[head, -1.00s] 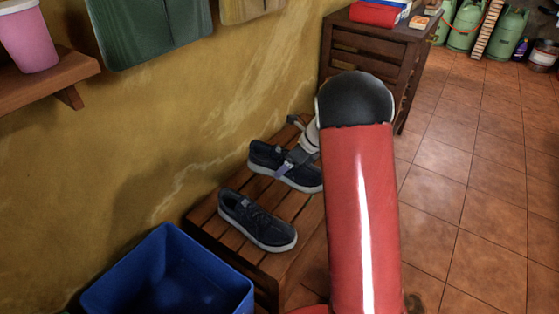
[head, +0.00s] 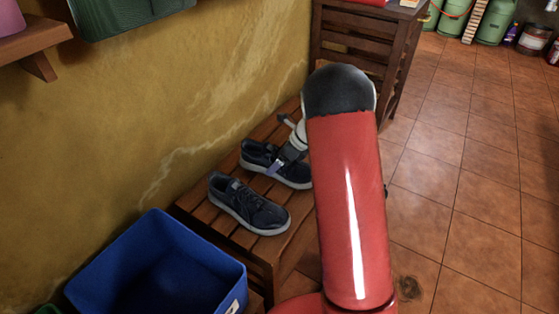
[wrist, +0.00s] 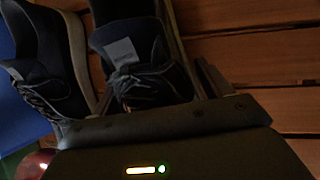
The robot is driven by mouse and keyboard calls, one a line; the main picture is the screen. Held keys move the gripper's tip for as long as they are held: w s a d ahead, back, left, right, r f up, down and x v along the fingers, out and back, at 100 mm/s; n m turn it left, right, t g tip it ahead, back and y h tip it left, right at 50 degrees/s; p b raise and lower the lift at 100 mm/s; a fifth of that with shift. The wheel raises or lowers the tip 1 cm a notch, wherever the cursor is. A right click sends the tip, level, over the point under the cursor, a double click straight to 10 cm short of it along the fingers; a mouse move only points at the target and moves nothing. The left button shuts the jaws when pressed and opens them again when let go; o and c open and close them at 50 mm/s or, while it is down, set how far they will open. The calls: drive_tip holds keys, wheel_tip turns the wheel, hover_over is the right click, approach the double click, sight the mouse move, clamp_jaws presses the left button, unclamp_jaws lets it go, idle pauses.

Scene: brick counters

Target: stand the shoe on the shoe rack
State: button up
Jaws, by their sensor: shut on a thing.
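The dark shoe (head: 259,155) with a pale sole is at the slatted wooden shoe rack (head: 185,206), sole down and roughly level. My gripper (head: 284,162) is shut on it, and my red arm hides part of its right end. In the wrist view the held shoe (wrist: 130,50) sits between the fingers, its laces near the palm. I cannot tell for sure whether its sole touches the slats. A matching shoe (head: 245,205) stands on the rack nearer to me, close beside it. That shoe is at the left of the wrist view (wrist: 40,65).
A blue bin (head: 165,270) stands at the rack's near end. The yellow wall (head: 180,110) runs along the rack's left side. A dark wooden slatted cabinet (head: 350,42) stands beyond the rack. Open tiled floor (head: 455,190) lies to the right.

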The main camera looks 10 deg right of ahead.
drive_tip(key=shift+f+b, duration=0.3)
drive_tip(key=shift+f, duration=0.2)
drive_tip(key=o, duration=1.1)
